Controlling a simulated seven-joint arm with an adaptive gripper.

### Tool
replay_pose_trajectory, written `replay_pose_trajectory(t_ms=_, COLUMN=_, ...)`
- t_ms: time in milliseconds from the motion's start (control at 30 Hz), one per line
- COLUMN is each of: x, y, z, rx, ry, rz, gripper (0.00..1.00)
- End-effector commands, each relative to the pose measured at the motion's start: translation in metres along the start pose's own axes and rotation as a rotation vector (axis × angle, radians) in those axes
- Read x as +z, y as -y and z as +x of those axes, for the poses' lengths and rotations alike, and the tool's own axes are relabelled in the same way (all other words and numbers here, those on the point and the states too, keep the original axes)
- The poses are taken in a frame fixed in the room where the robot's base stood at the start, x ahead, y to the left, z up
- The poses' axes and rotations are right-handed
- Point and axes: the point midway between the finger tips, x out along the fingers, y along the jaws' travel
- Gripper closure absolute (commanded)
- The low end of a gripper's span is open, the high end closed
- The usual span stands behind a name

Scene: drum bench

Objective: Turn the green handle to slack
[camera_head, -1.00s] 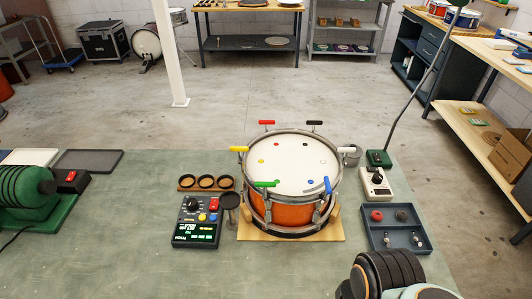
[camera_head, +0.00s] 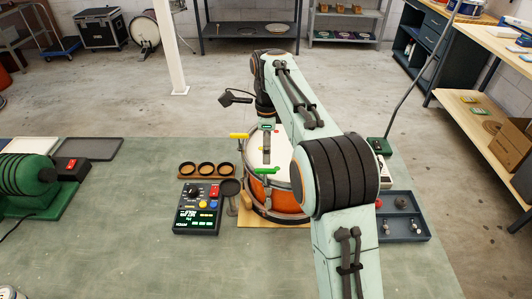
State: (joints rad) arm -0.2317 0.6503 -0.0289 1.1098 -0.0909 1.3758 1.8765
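The orange drum (camera_head: 277,195) stands on a wooden base on the bench, partly hidden behind my arm. The green handle (camera_head: 267,170) lies at the drum's front rim, and the yellow handle (camera_head: 239,136) sits at its left. The red, black, white and blue handles are hidden by my arm. My gripper (camera_head: 267,155) points down over the left part of the drumhead, just behind the green handle in the picture. It is small here, and I cannot tell whether its fingers are open or touch anything.
A control box with a lit display (camera_head: 197,209) stands left of the drum, with a round dark pad (camera_head: 230,187) beside it. A wooden tray with three cups (camera_head: 200,170) lies behind the box. A dark parts tray (camera_head: 404,232) is at right.

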Motion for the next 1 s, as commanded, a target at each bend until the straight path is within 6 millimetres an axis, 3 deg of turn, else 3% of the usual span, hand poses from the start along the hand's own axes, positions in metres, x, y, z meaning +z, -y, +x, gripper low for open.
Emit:
replay_pose_trajectory(t_ms=400, x=0.003, y=-0.002, z=0.06, rx=0.008, ry=-0.002, rz=-0.007, gripper=0.61)
replay_pose_trajectory(t_ms=767, x=0.003, y=-0.002, z=0.069, rx=0.005, ry=0.0, rz=-0.007, gripper=0.61)
replay_pose_trajectory(t_ms=900, x=0.003, y=-0.002, z=0.068, rx=0.005, ry=0.0, rz=-0.007, gripper=1.0)
replay_pose_trajectory(t_ms=1000, x=0.003, y=-0.002, z=0.068, rx=0.005, ry=0.0, rz=-0.007, gripper=1.0)
